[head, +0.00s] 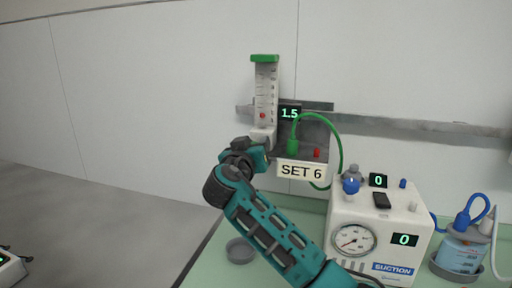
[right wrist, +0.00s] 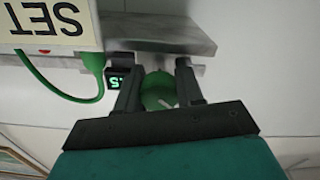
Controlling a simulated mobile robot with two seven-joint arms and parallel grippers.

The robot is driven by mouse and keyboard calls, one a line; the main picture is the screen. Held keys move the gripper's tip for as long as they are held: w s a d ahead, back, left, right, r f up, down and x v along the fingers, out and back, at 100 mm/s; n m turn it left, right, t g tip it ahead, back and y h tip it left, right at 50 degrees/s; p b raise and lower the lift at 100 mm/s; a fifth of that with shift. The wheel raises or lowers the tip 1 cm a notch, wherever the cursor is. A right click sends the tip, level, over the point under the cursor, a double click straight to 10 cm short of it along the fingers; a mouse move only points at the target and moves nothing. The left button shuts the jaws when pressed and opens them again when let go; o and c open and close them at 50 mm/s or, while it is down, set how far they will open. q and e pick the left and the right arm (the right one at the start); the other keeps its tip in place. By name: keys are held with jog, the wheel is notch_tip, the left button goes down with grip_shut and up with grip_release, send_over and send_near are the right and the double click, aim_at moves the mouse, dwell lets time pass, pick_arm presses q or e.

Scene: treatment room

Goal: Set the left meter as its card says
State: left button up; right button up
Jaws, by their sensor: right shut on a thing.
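The left meter (head: 266,85) is a clear upright tube with a green cap and a scale, mounted on the wall rail. Its red ball sits low in the tube. The small display (head: 290,113) beside it reads 1.5. The card (head: 301,170) below reads SET 6; it also shows upside down in the right wrist view (right wrist: 50,22). My right gripper (head: 262,146) is at the base of the meter. In the right wrist view its fingers (right wrist: 161,72) are shut on a round green knob (right wrist: 158,92) with a white mark. My left gripper is not in view.
A green hose (head: 340,150) loops to the right of the meter. The white suction unit (head: 372,235) stands on the green counter (head: 215,262), with a dial and two displays reading 0. A blue-filled jar (head: 461,255) is at right. A grey round dish (head: 240,250) lies left of my arm.

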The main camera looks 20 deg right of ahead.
jog(key=shift+n, duration=1.9)
jog(key=o, duration=1)
jog(key=shift+f, duration=0.15)
jog(key=shift+a+f, duration=0.1)
